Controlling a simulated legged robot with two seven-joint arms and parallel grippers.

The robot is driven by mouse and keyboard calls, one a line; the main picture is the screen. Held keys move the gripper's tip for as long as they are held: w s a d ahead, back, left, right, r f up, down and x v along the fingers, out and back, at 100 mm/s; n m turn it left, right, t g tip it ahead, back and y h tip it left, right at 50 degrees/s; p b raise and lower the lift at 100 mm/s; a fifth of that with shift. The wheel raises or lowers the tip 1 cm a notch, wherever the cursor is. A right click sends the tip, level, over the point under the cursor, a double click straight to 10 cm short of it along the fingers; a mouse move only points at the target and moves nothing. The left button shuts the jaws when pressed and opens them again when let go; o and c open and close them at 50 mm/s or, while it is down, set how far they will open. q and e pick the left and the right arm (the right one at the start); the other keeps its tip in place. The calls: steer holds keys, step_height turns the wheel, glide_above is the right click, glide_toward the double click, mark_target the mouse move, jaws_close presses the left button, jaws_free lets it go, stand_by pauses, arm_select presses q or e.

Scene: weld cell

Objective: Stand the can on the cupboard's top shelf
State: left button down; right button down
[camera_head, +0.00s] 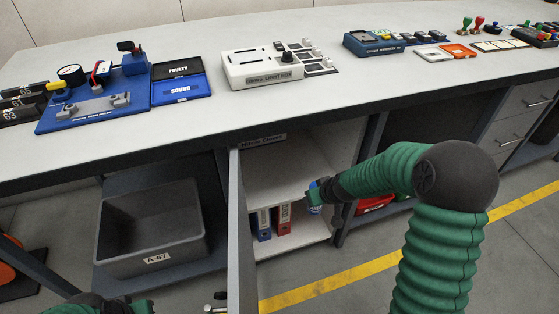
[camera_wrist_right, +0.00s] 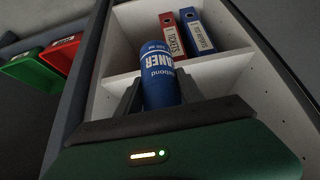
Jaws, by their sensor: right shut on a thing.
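The cupboard under the bench stands open; its top shelf (camera_head: 275,185) is a bare white board. My right gripper (camera_head: 314,194) is at the cupboard's opening, near the right end of that shelf. It is shut on the can, a blue can (camera_wrist_right: 158,75) with white lettering, which shows between the fingers in the right wrist view (camera_wrist_right: 158,100). In the head view the can (camera_head: 314,208) is mostly hidden by the gripper. I cannot tell whether it touches the shelf. My left gripper (camera_head: 142,306) is at the bottom edge, partly cut off, its fingers unclear.
The grey cupboard door (camera_head: 240,230) stands open at the left of the opening. A blue binder (camera_head: 263,224) and a red binder (camera_head: 283,219) stand on the lower level. A grey crate (camera_head: 150,225) is to the left. The bench top (camera_head: 200,125) carries several tools and boxes.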

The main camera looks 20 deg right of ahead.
steer(key=w, duration=0.4)
steer(key=w+b, duration=0.1)
steer(key=w, duration=0.3)
steer(key=w+b, duration=0.1)
steer(key=w, duration=0.4)
steer(key=shift+d+f, duration=0.1)
steer(key=shift+d, duration=0.3)
steer(key=w+b, duration=0.1)
steer(key=w, duration=0.1)
steer(key=w+f+b, duration=0.1)
steer(key=shift+w+d, duration=0.2)
steer(key=shift+w, duration=0.2)
steer(key=shift+s+f+b, duration=0.1)
steer(key=shift+f+b, duration=0.3)
steer(key=shift+b, duration=0.1)
steer(key=shift+r, duration=0.2)
steer(key=c, duration=0.7)
jaws_free()
steer(key=shift+f, duration=0.1)
steer(key=shift+c, duration=0.2)
